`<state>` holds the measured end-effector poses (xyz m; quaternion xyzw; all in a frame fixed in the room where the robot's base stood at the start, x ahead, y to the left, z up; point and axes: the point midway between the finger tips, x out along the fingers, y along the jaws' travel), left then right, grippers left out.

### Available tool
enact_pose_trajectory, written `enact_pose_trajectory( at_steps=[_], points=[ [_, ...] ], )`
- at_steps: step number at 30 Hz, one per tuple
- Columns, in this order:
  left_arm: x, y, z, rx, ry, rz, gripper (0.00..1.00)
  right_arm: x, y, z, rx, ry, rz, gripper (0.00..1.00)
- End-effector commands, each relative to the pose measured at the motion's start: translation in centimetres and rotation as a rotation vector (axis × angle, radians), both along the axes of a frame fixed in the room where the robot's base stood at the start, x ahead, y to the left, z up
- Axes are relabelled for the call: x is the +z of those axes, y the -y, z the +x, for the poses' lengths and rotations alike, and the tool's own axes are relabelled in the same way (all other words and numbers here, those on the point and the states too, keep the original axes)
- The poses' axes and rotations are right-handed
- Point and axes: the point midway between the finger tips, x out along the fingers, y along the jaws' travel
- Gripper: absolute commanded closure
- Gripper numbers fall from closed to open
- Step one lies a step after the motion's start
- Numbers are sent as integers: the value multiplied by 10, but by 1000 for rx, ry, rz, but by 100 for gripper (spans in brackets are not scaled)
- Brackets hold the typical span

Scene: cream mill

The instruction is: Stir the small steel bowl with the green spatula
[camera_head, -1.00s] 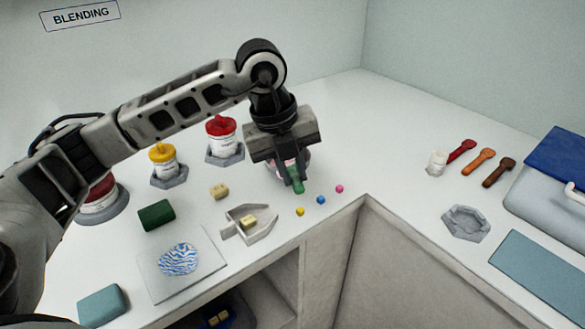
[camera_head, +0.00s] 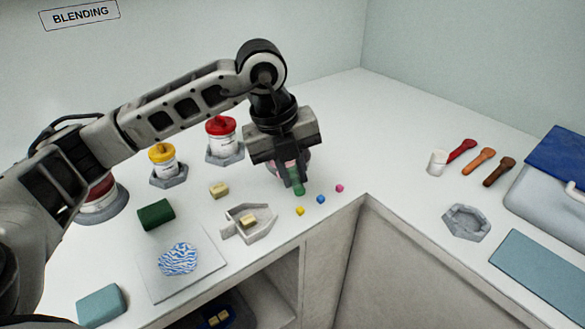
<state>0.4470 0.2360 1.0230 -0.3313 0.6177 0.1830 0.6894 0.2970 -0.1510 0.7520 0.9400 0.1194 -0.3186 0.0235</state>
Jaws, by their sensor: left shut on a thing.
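My left gripper (camera_head: 291,180) points down over the counter and is shut on the green spatula (camera_head: 298,187). Only a short green part of the spatula shows at the fingertips. A rounded steel bowl with something pink in it (camera_head: 304,163) sits behind the fingers, mostly hidden by the gripper. I cannot tell whether the spatula's tip touches the bowl's contents. My right gripper is not in view.
Yellow (camera_head: 163,160) and red-lidded jars (camera_head: 221,136) stand left of the gripper. A grey scoop-shaped tray (camera_head: 258,232) and small yellow, blue (camera_head: 320,199) and pink cubes lie in front. A green block (camera_head: 156,215) lies left. The counter behind the gripper is clear.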

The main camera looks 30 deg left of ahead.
Motion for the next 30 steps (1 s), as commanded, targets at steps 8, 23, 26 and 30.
enact_pose_trajectory(
  at_steps=[8,23,26,30],
  points=[
    [0,1,-1,0,-1,0,100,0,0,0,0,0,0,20],
    [10,1,-1,0,0,0,100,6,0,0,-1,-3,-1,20],
    [18,1,-1,0,0,0,100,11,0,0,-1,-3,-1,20],
    [28,1,-1,0,0,0,100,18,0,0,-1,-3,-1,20]
  ],
)
